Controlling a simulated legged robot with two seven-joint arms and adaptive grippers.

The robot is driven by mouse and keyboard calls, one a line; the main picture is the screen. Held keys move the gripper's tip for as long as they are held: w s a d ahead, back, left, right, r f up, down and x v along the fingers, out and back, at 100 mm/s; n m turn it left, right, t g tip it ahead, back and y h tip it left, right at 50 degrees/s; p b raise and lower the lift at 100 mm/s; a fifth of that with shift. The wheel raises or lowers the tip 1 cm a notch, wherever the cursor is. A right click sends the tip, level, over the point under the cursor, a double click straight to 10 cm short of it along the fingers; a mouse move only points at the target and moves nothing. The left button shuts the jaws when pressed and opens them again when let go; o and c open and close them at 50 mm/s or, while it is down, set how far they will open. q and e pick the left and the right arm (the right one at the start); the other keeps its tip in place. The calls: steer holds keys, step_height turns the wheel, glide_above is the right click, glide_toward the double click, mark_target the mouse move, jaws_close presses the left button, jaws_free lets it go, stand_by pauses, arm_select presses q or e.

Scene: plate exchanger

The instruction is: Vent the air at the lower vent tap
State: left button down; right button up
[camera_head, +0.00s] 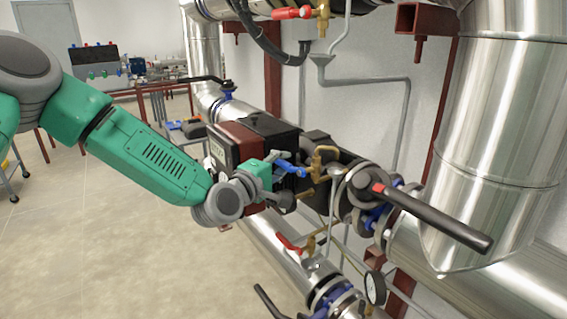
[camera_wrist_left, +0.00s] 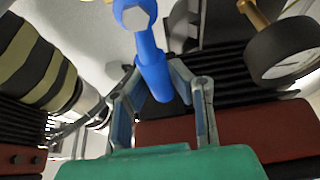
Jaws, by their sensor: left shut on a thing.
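A tap with a blue lever handle (camera_head: 291,168) and a brass body (camera_head: 325,160) sits mid-height on the pipework in the head view. My left gripper (camera_head: 276,172) reaches it from the left and is shut on the blue handle. In the left wrist view the blue handle (camera_wrist_left: 150,62) runs down between the two fingers of my gripper (camera_wrist_left: 160,98). A lower tap with a red handle (camera_head: 289,243) and brass body is below, on the lower pipe. Another red-handled tap (camera_head: 292,13) is at the top. I cannot tell which is the lower vent tap. My right gripper is not in view.
A large valve with a long black lever (camera_head: 435,220) sticks out to the right. A dark red and black box (camera_head: 240,145) is close behind my wrist. A pressure gauge (camera_head: 376,288) and another black lever (camera_head: 270,302) are low down. The floor (camera_head: 110,240) at left is clear.

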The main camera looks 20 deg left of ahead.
arm_select(q)
steer(key=shift+a+f, duration=0.15)
steer(key=shift+f, duration=0.1)
steer(key=c, duration=1.4)
jaws_free()
steer(key=shift+a, duration=0.1)
steer(key=v, duration=1.2)
steer(key=shift+w+a, duration=0.1)
